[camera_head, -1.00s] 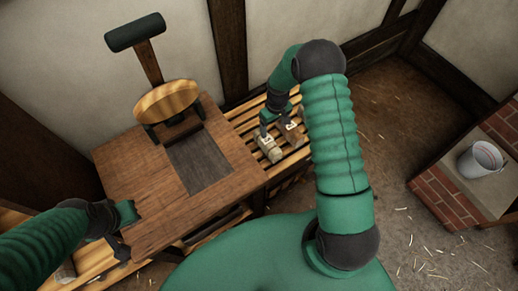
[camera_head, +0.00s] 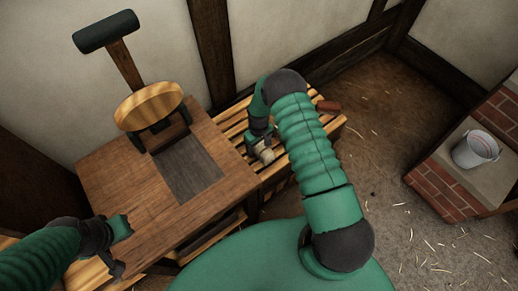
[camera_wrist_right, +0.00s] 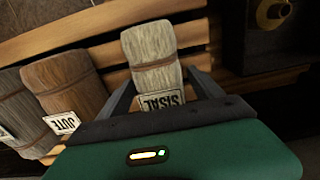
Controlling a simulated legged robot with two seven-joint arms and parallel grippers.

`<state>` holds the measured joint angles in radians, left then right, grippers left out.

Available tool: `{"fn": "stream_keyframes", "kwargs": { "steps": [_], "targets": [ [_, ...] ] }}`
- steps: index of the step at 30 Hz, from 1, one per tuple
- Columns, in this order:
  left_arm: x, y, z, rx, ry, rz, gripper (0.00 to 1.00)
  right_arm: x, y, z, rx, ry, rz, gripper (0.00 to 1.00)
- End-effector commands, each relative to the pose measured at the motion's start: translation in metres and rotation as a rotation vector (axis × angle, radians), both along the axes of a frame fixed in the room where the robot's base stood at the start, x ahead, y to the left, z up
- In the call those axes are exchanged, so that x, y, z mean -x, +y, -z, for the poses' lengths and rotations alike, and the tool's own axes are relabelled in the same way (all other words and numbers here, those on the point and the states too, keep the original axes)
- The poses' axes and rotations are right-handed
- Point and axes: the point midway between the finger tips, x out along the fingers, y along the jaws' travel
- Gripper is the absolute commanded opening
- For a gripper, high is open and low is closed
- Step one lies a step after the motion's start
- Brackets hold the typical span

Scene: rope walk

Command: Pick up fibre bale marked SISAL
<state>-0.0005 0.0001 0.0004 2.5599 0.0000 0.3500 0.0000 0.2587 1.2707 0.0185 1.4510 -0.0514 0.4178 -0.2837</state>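The fibre bale marked SISAL (camera_wrist_right: 152,58) is pale and wrapped with a band, and lies on a slatted wooden bench. Its label faces my right gripper (camera_wrist_right: 165,88). That gripper is open, with one finger on each side of the bale's near end; a gap shows on the right side. In the head view the gripper (camera_head: 258,143) is down at the pale bale (camera_head: 267,156). My left gripper (camera_head: 118,246) is at the left edge of the wooden table, away from the bales; its fingers are unclear.
A wooden table (camera_head: 120,180) adjoins the slatted bench (camera_head: 232,127). A bucket (camera_head: 475,149) stands on a brick-sided ledge at the right.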

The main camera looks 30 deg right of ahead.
Motion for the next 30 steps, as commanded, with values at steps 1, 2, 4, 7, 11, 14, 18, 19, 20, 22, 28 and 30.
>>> {"fn": "stream_keyframes", "kwargs": {
  "steps": [1,2,4,7,11,14,18,19,20,22,28,30],
  "targets": [
    [0.0,0.0,0.0,0.0,0.0,-0.001,0.0,0.0,0.0,0.0,0.0,0.0,0.0,0.69],
    [0.0,0.0,0.0,0.0,0.0,-0.001,0.0,0.0,0.0,0.0,0.0,0.0,0.0,0.65],
    [0.0,0.0,0.0,0.0,0.0,-0.001,0.0,0.0,-0.001,0.001,-0.002,0.0,-0.001,0.55],
    [0.0,0.0,0.0,0.0,0.0,-0.001,0.0,0.0,-0.001,0.001,-0.004,0.001,-0.001,0.42],
    [0.0,0.0,0.0,0.0,0.0,-0.001,0.0,0.0,-0.002,0.002,-0.005,0.001,-0.001,0.25],
    [0.0,0.0,0.0,0.0,0.0,-0.001,0.0,0.001,-0.002,0.002,-0.004,0.002,-0.001,0.12],
    [0.0,0.0,0.0,0.0,0.0,-0.001,0.0,0.001,-0.003,0.003,-0.002,0.003,-0.001,0.04],
    [0.0,0.0,0.0,0.0,0.0,-0.001,0.0,0.001,-0.003,0.003,-0.002,0.003,-0.001,0.04],
    [0.0,0.0,0.0,0.0,0.0,-0.001,0.0,0.001,-0.003,0.003,-0.002,0.004,-0.001,0.04],
    [0.0,0.0,0.0,0.0,0.0,-0.001,0.0,0.001,-0.003,0.003,-0.002,0.005,0.0,0.04],
    [0.0,0.0,-0.004,0.0,0.0,-0.001,0.0,0.001,-0.003,-0.009,-0.003,0.003,0.0,0.03],
    [0.0,0.0,-0.007,0.0,0.0,-0.001,0.0,0.001,-0.002,-0.017,-0.003,0.002,-0.001,0.03]
  ]
}}
